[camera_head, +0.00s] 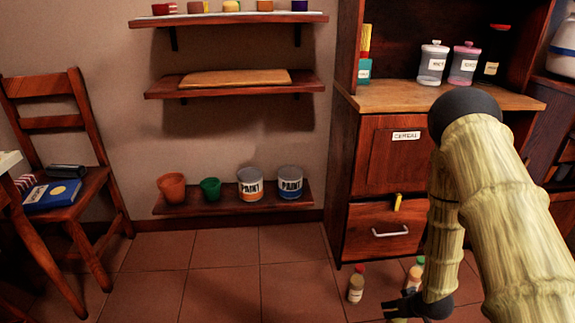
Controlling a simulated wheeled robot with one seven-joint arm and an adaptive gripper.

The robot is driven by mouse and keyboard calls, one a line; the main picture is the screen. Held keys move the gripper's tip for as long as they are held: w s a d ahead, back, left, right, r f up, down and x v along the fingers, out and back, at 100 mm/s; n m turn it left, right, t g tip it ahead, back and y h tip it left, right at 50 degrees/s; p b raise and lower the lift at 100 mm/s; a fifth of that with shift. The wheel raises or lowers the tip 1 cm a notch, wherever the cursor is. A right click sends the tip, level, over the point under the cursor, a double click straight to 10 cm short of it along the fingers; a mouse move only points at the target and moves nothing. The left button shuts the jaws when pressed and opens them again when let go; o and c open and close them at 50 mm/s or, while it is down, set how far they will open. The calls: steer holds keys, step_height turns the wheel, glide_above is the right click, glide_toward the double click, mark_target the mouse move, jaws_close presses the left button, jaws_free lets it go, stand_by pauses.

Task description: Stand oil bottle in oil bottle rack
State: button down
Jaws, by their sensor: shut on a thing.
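My gripper (405,305) is low at the bottom edge, near the floor, with its black fingers pointing left. It appears shut on a small bottle (413,276) with a green top and an orange-and-pale body. The fingers and my arm hide the lower part of this bottle, so its contact with the floor cannot be seen. A second small bottle (356,284) with a red cap and pale label stands upright on the floor to the left, apart from the gripper. I cannot read which is oil. No bottle rack is clearly recognisable.
A wooden cabinet (385,220) with a drawer stands behind the bottles. A low shelf (228,201) carries pots and paint cans. A chair (85,180) stands left. The middle floor (230,265) is clear.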

steer(key=w+a+r+m+h, duration=0.1)
steer(key=w+a+r, duration=0.3)
steer(key=a+r, duration=0.55)
steer(key=w+a+r+m, duration=0.1)
steer(key=w+a+r, duration=0.4)
steer(key=a+r, duration=0.4)
steer(key=w+p+v, duration=0.1)
steer(key=p+v, duration=1.4)
steer(key=p, duration=0.2)
steer(key=w+r+p+v, duration=0.1)
steer(key=p+v, duration=1.5)
steer(key=p, duration=0.2)
steer(key=shift+w+a+r, duration=0.15)
steer(key=shift+a+r, duration=0.25)
steer(key=shift+a, duration=0.25)
